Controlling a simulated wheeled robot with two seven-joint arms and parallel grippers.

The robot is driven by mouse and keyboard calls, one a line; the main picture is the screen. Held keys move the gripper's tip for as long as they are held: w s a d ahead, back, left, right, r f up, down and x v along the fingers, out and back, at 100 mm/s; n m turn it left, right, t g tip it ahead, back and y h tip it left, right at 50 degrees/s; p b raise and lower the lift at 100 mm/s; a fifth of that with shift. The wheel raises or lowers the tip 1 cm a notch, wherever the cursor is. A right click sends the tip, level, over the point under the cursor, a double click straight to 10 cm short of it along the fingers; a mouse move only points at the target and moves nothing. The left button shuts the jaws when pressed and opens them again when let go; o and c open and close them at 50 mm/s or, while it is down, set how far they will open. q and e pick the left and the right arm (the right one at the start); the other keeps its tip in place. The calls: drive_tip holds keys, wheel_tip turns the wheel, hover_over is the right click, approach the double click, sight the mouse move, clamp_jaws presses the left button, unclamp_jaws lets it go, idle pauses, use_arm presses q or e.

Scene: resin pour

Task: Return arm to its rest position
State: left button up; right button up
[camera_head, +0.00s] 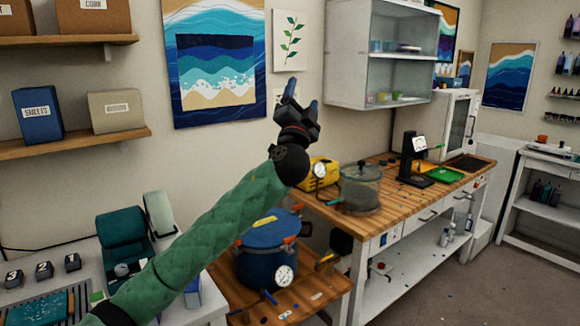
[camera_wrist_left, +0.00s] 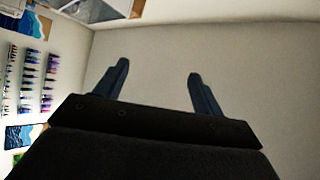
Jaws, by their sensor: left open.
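My left arm, in a green quilted sleeve, reaches in from the lower left of the head view. My left gripper (camera_head: 301,92) is raised in front of the wall, with its fingers pointing up. In the left wrist view the two fingers of the left gripper (camera_wrist_left: 157,85) stand apart, with only bare wall between them. It is open and holds nothing. My right gripper is in neither view.
Below the arm are a blue pressure pot (camera_head: 268,250) with a gauge on a low wooden table, and a white bench (camera_head: 60,258). A clear lidded chamber (camera_head: 361,188) and yellow pump (camera_head: 318,172) stand on the wooden counter (camera_head: 408,205). A wall cabinet (camera_head: 345,55) hangs right of the gripper.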

use_arm(q)
drive_tip(key=s+a+f+n+g+y, duration=0.1)
drive_tip(key=a+f+n+g+y, duration=0.25)
drive_tip(key=f, duration=0.65)
drive_tip(key=s+a+f+n+g+y, duration=0.1)
drive_tip(key=a+f+n+g+y, duration=0.3)
drive_tip(key=f, duration=0.5)
drive_tip(key=s+a+f+n+g+h, duration=0.1)
drive_tip(key=s+a+f+g, duration=0.3)
drive_tip(key=f, duration=0.6)
drive_tip(key=s+a+f+g+h, duration=0.15)
drive_tip(key=s+f, duration=0.35)
drive_tip(key=f, duration=0.5)
drive_tip(key=s+a+f+n+g+h, duration=0.1)
drive_tip(key=s+a+f+g, duration=0.2)
drive_tip(key=s+f, duration=0.9)
drive_tip(key=s+a+f+n+g, duration=0.2)
drive_tip(key=s+a+f+g, duration=0.1)
drive_tip(key=s+f, duration=0.9)
drive_tip(key=s+f+g, duration=0.4)
drive_tip(key=s+f, duration=1)
drive_tip(key=s, duration=0.3)
drive_tip(key=shift+s, duration=0.2)
drive_tip(key=shift+d+f+n, duration=0.1)
drive_tip(key=shift+n, duration=0.15)
